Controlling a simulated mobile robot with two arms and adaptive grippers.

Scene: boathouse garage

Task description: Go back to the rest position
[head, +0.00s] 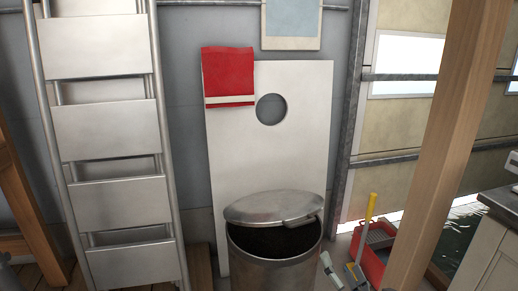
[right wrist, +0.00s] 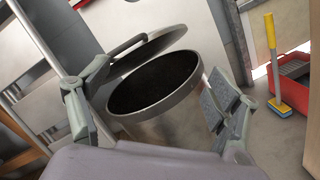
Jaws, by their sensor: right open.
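My right gripper (right wrist: 157,78) is open in the right wrist view, with its two grey fingers spread wide and nothing between their pads. Beyond the fingers stands a round metal bin (right wrist: 165,118), its lid tilted up and its inside dark. In the head view the bin (head: 275,270) stands at the bottom middle, with its lid (head: 270,208) raised at the back. A small grey part just right of the bin at the bottom edge may be a right fingertip; I cannot tell. I do not make out my left gripper.
A metal ladder (head: 108,130) stands at the left. A white board (head: 300,160) with a round hole and a red towel (head: 228,75) are behind the bin. A wooden post (head: 440,150) slants at right.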

